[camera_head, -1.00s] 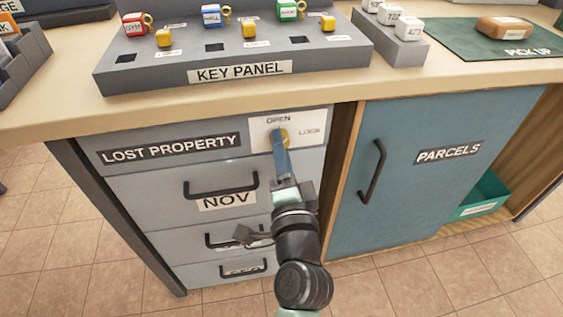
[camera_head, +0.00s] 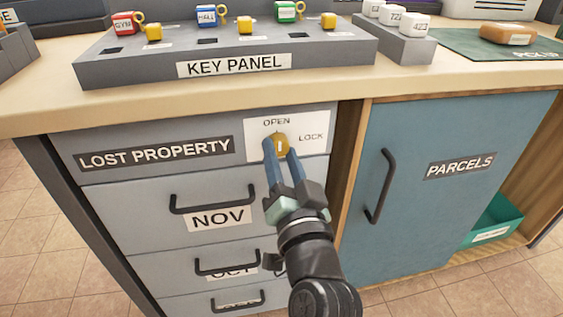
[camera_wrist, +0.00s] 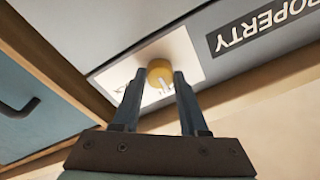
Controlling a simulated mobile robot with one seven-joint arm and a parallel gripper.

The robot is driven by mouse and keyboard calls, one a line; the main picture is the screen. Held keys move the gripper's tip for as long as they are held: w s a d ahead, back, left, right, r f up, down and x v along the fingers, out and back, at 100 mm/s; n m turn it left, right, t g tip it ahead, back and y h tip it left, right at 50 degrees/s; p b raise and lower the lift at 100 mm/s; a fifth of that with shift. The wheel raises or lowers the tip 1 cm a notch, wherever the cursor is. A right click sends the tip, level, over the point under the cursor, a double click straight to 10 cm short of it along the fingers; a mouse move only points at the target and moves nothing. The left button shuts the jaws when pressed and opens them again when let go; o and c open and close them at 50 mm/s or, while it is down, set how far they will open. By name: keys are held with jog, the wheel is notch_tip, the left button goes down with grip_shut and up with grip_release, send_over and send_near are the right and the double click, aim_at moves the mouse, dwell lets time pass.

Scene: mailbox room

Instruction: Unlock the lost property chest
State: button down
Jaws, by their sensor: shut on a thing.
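The lost property chest (camera_head: 205,138) is a grey drawer unit under the counter, with a "LOST PROPERTY" label on its top front. A white lock plate (camera_head: 318,124) at its upper right reads OPEN above and LOCK to the right. A round yellow knob (camera_head: 280,140) sits on the plate, with a pale mark that stands about upright, toward OPEN. My gripper (camera_head: 281,153) is shut on the knob, one finger on each side. The wrist view also shows the knob (camera_wrist: 159,70) between the fingertips. The top front looks closed.
The key panel (camera_head: 130,72) stands on the counter above, with several coloured and yellow pieces. The blue parcels door (camera_head: 440,200) with a dark handle is to the right. The NOV drawer handle (camera_head: 212,208) juts out left of my arm.

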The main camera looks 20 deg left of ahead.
dwell(0.5)
jog(key=shift+c, duration=2.2)
grip_release()
jog(key=p+v, duration=0.1)
jog(key=v, duration=1.2)
jog(key=shift+w+r, duration=0.1)
